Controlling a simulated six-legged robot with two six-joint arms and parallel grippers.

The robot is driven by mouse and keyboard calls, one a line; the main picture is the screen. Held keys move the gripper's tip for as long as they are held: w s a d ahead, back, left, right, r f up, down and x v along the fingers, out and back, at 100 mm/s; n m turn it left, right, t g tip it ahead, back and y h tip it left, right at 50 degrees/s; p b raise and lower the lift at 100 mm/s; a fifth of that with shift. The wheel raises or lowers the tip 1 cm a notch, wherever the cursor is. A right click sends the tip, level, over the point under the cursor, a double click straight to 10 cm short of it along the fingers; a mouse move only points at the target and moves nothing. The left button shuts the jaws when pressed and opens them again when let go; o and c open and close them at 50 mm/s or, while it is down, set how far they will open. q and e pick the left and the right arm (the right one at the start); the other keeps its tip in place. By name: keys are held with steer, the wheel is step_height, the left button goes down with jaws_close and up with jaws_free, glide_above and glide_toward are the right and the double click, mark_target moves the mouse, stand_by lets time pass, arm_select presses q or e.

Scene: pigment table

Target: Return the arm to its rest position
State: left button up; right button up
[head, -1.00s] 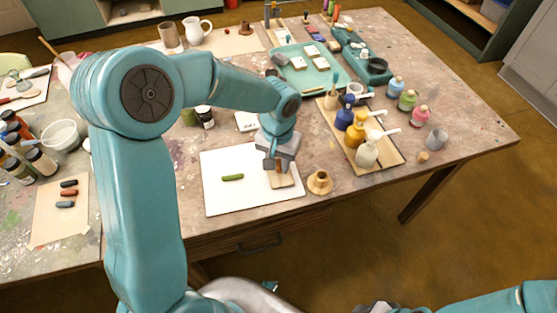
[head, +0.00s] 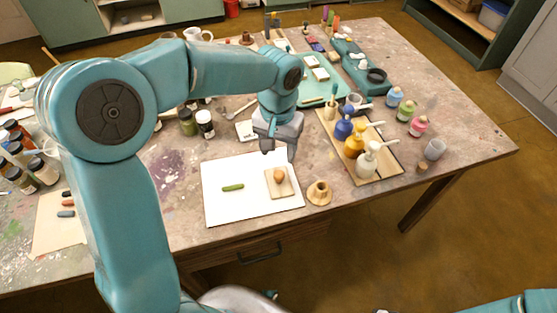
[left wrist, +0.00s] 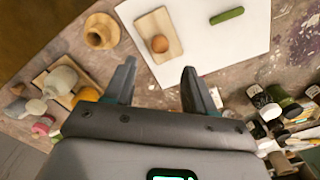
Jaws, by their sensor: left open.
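My left gripper (head: 280,146) is open and empty, hanging above the far right edge of the white board (head: 235,209) in the head view. Its two fingers also show apart in the left wrist view (left wrist: 158,88). A small wooden block (head: 288,190) lies on the board with a round brown-orange piece (head: 279,174) on it. A green stick (head: 233,187) lies to its left on the board. The gripper touches none of these. Part of my right arm (head: 515,304) shows at the lower right edge; its gripper is not in view.
A wooden spool-like holder (head: 319,193) stands right of the board. A wooden tray (head: 387,171) with pump bottles is farther right, with paint jars (head: 419,126) beyond. Dark-capped jars (head: 205,124) stand behind the board. The table's front right is fairly clear.

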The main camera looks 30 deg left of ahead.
arm_select(q)
step_height(320, 180, up, 3)
steer(key=shift+f, duration=0.15)
steer(key=shift+s, duration=0.15)
stand_by(0.4)
